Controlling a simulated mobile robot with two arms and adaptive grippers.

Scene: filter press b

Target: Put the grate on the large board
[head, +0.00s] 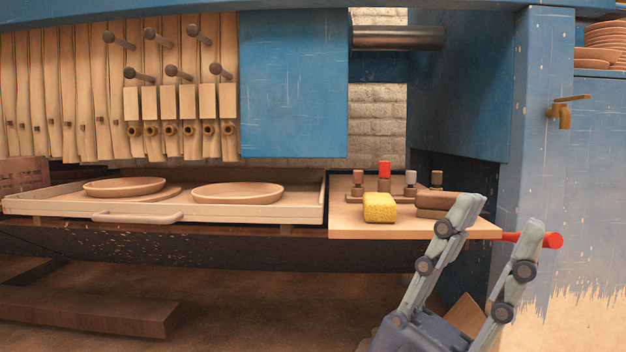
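A brown slatted piece (24,176), which looks like the grate, stands at the far left edge, partly cut off and behind the tray. I cannot tell for sure which surface is the large board. A wide, pale, rimmed wooden tray (60,207) with a front handle lies at left. A pale wooden board (350,222) lies to its right, with a yellow sponge (379,207) on it. My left gripper (492,232) is at lower right, pointing up, its fingers wide apart with nothing held. One finger overlaps the board's right end in the picture. My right gripper is out of view.
Two shallow dishes (238,193) sit on the tray. Stamps with a red top (384,169) and a brown block (437,201) stand on the board. A red handle (553,240) sticks out behind my gripper's finger. A brass tap (565,112) juts from the blue post.

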